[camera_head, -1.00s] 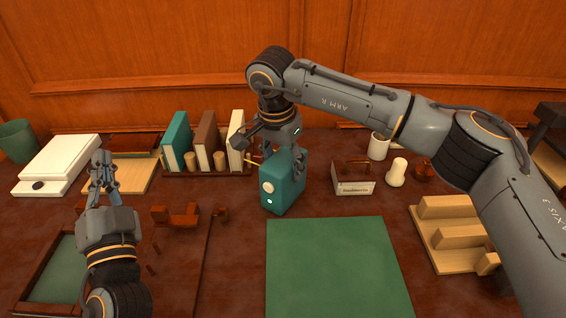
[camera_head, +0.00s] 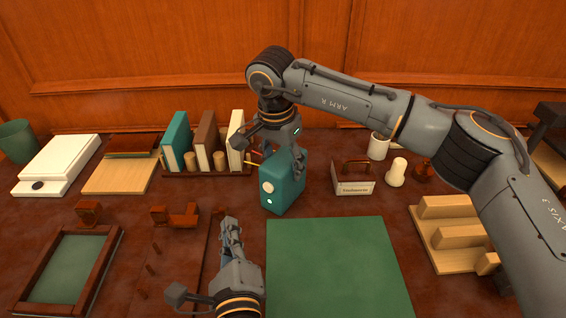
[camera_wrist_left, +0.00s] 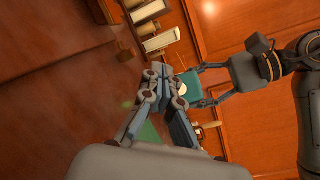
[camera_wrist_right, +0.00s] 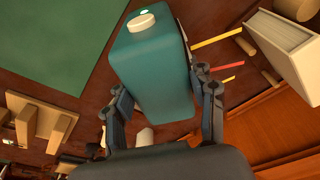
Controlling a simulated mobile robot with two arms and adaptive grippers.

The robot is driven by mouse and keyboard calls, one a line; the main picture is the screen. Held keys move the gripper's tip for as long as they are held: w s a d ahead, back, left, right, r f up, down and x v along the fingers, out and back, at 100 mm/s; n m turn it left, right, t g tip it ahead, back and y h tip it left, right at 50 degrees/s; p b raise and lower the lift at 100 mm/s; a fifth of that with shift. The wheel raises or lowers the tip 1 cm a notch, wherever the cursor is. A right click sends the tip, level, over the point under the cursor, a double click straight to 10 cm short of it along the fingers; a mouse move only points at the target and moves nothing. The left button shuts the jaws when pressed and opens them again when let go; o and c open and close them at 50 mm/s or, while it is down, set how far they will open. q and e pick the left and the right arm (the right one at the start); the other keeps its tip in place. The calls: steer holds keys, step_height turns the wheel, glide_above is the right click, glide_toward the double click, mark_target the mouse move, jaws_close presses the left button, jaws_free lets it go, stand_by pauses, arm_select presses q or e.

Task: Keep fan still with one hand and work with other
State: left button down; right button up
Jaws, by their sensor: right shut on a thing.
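A teal box-shaped device (camera_head: 284,190), which I take to be the fan, stands on the desk behind the green mat. It has a round white knob and a small light on its front. My right gripper (camera_head: 285,158) comes down from above and is shut on this device. In the right wrist view the teal body (camera_wrist_right: 155,75) sits between the fingers, knob side away from the wrist. My left gripper (camera_head: 229,226) is empty, in front and left of the device, near the mat's left edge. Its fingers (camera_wrist_left: 167,76) are together in the left wrist view.
The green mat (camera_head: 338,265) lies clear at front centre. Left are a wooden-framed tray (camera_head: 68,268), stamps (camera_head: 176,215) and a rack of books (camera_head: 207,140).

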arm_select(q)
steer(key=shift+w+d, duration=0.85)
steer(key=shift+w, duration=0.35)
steer(key=shift+w+d, duration=0.85)
steer(key=shift+w, duration=0.3)
steer(key=shift+w+d, duration=0.85)
steer(key=shift+w, duration=0.35)
steer(key=shift+w, duration=0.1)
steer(key=shift+w+d, duration=0.25)
steer(key=shift+w, duration=0.1)
steer(key=shift+s+a, duration=0.3)
steer(key=shift+s, duration=0.2)
steer(key=shift+s+a, duration=0.55)
steer(key=shift+s, duration=0.3)
steer(key=shift+s+a, duration=0.6)
steer(key=shift+s, duration=0.2)
steer(key=shift+s+a, duration=0.55)
steer(key=shift+s, duration=0.3)
